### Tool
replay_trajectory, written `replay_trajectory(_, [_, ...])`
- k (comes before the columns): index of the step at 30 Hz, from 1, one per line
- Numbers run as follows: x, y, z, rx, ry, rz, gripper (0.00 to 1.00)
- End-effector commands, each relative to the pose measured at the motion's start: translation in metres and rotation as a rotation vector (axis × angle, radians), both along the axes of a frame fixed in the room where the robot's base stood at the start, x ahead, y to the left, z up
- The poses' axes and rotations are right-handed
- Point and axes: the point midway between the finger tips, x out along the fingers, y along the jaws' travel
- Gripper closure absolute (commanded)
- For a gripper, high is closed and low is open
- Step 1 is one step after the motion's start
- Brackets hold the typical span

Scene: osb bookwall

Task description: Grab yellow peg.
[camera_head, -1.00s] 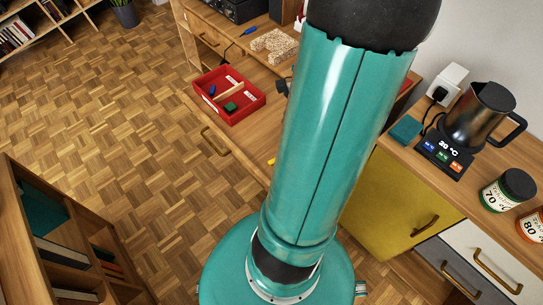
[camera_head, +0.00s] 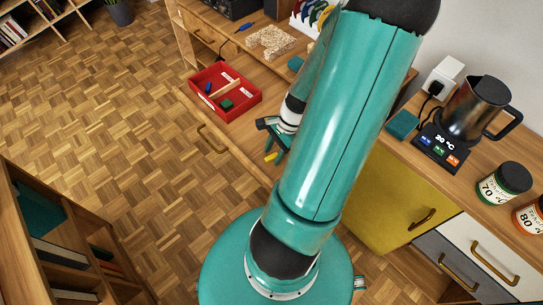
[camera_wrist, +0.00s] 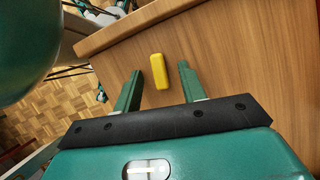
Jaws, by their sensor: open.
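The yellow peg (camera_wrist: 159,71) lies on the wooden desk top in the wrist view, ahead of my gripper and between the lines of its fingers, nearer the right one. A small part of the yellow peg (camera_head: 270,157) also shows in the head view near the desk's front edge. My gripper (camera_wrist: 157,76) is open and empty, its two green fingers spread on either side. In the head view my gripper (camera_head: 272,142) is partly hidden behind my arm, close to the peg. I cannot tell the exact height gap between the fingertips and the desk.
A red divided tray (camera_head: 224,92) with a blue and a green piece stands on the desk to the left. An OSB block (camera_head: 271,41) lies behind it. A kettle (camera_head: 476,107) and jars stand on the right counter. Desk surface around the peg is clear.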

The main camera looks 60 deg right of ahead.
Motion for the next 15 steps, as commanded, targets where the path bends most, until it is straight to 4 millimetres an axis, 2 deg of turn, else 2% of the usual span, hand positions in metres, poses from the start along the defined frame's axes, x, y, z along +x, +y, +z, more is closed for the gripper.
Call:
replay_trajectory(5, [0.0001,0.0001,-0.0004,-0.001,0.000,0.000,0.59])
replay_trajectory(12, [0.0000,0.0000,-0.0002,-0.001,0.000,0.000,1.00])
replay_trajectory(15, [0.0000,0.0000,-0.0002,-0.001,0.000,0.000,1.00])
